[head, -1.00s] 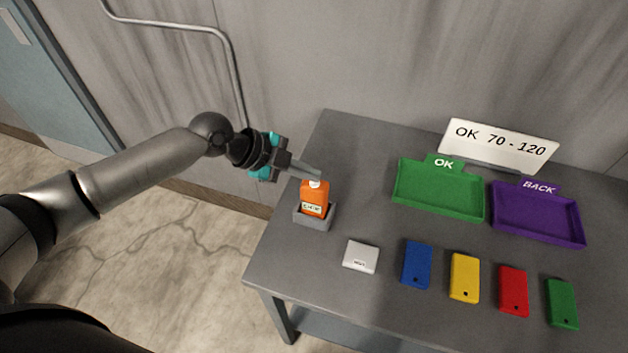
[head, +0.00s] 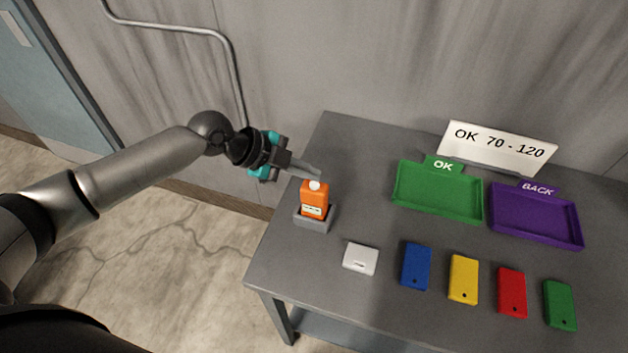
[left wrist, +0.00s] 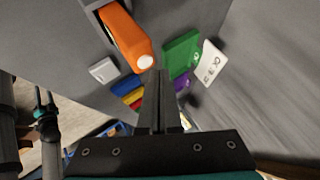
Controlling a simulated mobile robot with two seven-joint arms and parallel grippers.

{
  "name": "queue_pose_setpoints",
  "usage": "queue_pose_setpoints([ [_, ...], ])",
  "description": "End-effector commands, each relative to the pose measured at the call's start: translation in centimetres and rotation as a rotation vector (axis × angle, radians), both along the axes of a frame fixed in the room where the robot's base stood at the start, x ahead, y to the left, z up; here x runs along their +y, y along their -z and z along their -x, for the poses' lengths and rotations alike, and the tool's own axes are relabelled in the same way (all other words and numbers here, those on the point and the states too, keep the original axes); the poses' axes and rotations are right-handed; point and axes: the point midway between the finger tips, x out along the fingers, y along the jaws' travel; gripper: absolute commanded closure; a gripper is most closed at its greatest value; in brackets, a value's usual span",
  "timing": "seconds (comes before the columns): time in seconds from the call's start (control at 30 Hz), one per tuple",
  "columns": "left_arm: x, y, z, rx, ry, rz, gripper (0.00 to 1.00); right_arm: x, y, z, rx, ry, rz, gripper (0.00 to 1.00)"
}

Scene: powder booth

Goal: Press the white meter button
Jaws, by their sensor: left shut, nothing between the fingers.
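The orange meter (head: 313,203) stands upright in a grey holder (head: 314,221) near the table's left edge. Its round white button (head: 314,185) is on top and shows clear; a small display on its front is too small to read. My left gripper (head: 318,172) is shut and empty, its fingertips just behind and above the button, seemingly apart from it. In the left wrist view the white button (left wrist: 145,62) shows beside the shut fingertips (left wrist: 158,74). A teal and dark part at the left of that view looks like my right gripper (left wrist: 43,96); its jaws are unclear.
A white block (head: 360,258) and blue (head: 416,266), yellow (head: 463,279), red (head: 512,292) and green (head: 560,304) blocks lie along the front. A green OK tray (head: 400,205), a purple BACK tray (head: 500,230) and an "OK 70-120" sign (head: 499,147) stand behind.

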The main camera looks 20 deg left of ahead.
Motion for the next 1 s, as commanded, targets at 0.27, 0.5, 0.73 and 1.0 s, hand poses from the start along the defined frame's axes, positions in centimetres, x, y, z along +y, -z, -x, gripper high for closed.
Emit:
queue_pose_setpoints([
  [0.27, 0.0, -0.5, 0.0, 0.0, 0.0, 0.0, 1.0, 0.0, -0.4, 0.0, 0.0, 0.0, 0.0, 0.5],
  [0.5, 0.0, -2.9, 0.0, -0.001, 0.0, -0.001, 1.0, 0.0, -2.3, 0.0, 0.0, 0.0, -0.001, 0.5],
  [0.73, 0.0, -5.2, 0.0, 0.0, 0.0, 0.0, 1.0, 0.0, -4.1, 0.0, 0.0, 0.0, -0.001, 0.5],
  [1.0, 0.0, -6.0, 0.0, 0.0, 0.0, 0.0, 1.0, 0.1, -4.6, 0.0, 0.0, 0.0, -0.001, 0.5],
])
